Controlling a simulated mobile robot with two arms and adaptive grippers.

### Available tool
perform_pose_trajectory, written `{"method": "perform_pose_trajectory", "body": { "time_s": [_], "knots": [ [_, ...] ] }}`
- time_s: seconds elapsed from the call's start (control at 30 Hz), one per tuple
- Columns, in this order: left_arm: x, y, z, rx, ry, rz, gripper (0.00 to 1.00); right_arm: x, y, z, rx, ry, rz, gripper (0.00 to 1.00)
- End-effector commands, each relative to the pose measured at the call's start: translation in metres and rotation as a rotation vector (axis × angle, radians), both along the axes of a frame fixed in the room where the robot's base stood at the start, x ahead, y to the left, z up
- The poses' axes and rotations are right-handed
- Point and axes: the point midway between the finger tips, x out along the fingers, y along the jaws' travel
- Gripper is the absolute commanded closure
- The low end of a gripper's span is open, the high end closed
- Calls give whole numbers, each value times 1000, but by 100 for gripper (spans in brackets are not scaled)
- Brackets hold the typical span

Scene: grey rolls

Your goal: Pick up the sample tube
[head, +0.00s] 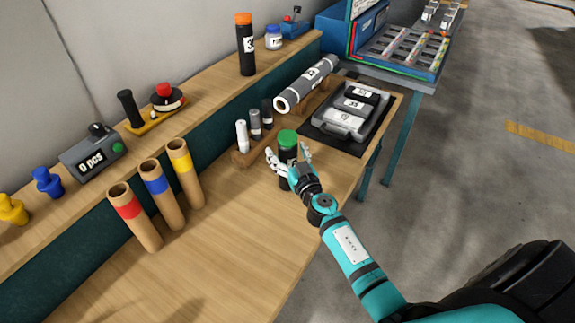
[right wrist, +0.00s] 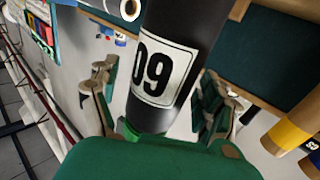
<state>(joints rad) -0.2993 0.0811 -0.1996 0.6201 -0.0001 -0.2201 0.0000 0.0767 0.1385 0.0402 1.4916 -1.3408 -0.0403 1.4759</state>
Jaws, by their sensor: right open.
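A dark tube with a green cap (head: 288,139) stands upright on the wooden bench; I take it to be the sample tube. In the right wrist view, the black tube (right wrist: 180,40) carries a white label reading 09. My right gripper (head: 287,153) is open, with one finger on each side of the tube. In the right wrist view, the tube is between the spread fingers of the right gripper (right wrist: 155,95); I cannot tell whether they touch it. The tube's lower part is partly hidden by the gripper in the head view. My left gripper is not in view.
A wooden holder (head: 243,158) with three small tubes stands just left of the green-capped tube. A grey case (head: 345,117) lies on a black mat behind it. Three cardboard tubes stand at the left. A raised shelf holds an orange-capped tube (head: 246,50). The front bench top is clear.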

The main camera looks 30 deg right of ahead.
Motion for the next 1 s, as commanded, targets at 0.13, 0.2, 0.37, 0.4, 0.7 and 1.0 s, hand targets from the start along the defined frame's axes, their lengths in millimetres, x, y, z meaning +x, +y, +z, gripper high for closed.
{"method": "perform_pose_trajectory", "body": {
  "time_s": [0.13, 0.2, 0.37, 0.4, 0.7, 1.0],
  "knots": [
    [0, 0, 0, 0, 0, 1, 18, 0, 0, 0, 0, 0, 0, 25],
    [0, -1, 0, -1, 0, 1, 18, 0, 0, 0, 0, 0, 0, 34],
    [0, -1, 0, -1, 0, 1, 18, -1, 0, 0, 0, 0, 0, 55],
    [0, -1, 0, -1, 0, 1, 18, -1, 0, 0, 0, 0, 0, 60],
    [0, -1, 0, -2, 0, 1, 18, 0, 0, 1, 0, -1, 0, 84],
    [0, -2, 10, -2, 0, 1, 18, 0, 0, 12, -1, -2, 1, 85]
  ]
}}
